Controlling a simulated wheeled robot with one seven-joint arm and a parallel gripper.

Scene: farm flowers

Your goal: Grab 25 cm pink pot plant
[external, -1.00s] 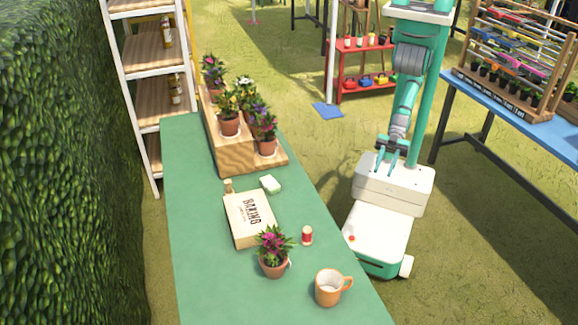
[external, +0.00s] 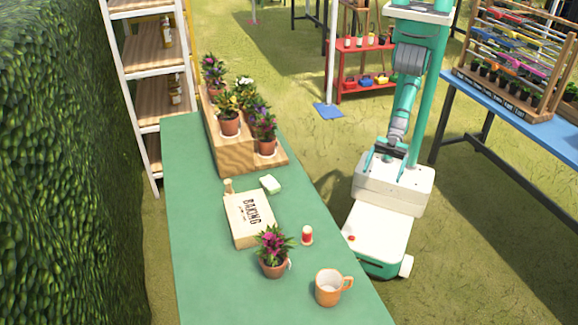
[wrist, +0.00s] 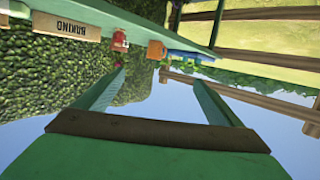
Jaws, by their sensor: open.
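The pink-flowered pot plant (external: 273,250) stands upright on the green table in the external view. Its terracotta pot is near the table's front end, between the baking box and the orange mug. My gripper (external: 387,163) is to the right of the table, over my base, well apart from the plant. In the wrist view my gripper (wrist: 160,80) has its two fingers spread wide with nothing between them. That view is tilted, and I cannot pick out the pink plant in it for certain.
A wooden stepped stand (external: 235,157) holds several other potted flowers. A hedge (external: 65,160) borders the left.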

